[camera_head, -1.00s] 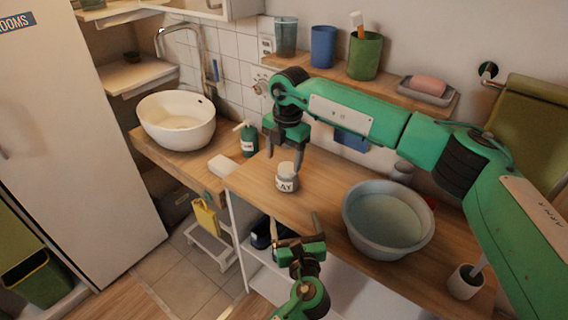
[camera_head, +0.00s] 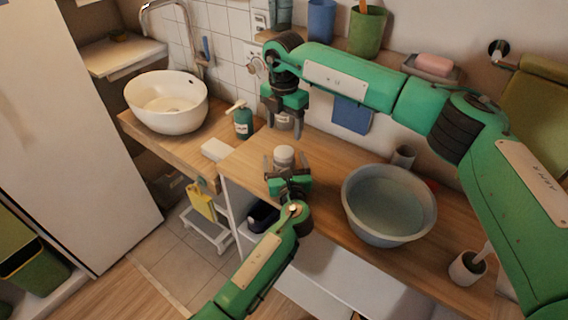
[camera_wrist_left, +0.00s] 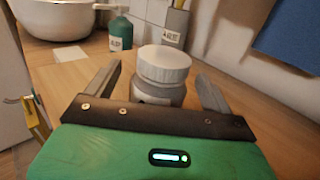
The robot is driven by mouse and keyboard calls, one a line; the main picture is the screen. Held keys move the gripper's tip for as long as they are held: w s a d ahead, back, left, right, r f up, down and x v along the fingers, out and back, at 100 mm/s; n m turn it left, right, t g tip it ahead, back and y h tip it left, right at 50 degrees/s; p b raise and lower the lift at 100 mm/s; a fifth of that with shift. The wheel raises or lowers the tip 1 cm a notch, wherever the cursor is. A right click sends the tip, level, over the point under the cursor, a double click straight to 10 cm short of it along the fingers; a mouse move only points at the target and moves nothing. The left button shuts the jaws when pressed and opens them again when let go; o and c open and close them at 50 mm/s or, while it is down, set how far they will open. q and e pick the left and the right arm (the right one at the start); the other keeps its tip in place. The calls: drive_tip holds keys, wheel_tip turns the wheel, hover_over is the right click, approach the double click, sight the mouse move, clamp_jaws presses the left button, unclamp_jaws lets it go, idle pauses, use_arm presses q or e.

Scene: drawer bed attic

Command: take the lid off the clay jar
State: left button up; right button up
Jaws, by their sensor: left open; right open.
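The clay jar (camera_wrist_left: 158,95) is a small pale grey pot with its whitish ribbed lid (camera_wrist_left: 165,64) seated on top. It stands upright on the wooden counter, and its lid also shows in the head view (camera_head: 284,154). My left gripper (camera_head: 284,162) is open, with one finger on each side of the jar. In the left wrist view the jar sits between the fingers (camera_wrist_left: 158,85), with a gap visible on both sides. My right gripper (camera_head: 284,126) is open, above and behind the jar. The jar's lower front is hidden by my left gripper in the head view.
A blue-grey basin (camera_head: 389,230) stands right of the jar. A green soap bottle (camera_head: 243,122) and white sink (camera_head: 168,102) are to the left. A greyish container (camera_head: 283,119) is partly hidden behind my right gripper. A shelf with cups runs along the wall.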

use_arm(q)
drive_tip(key=shift+w+a, duration=0.1)
drive_tip(key=shift+w, duration=0.75)
drive_tip(key=shift+c, duration=0.5)
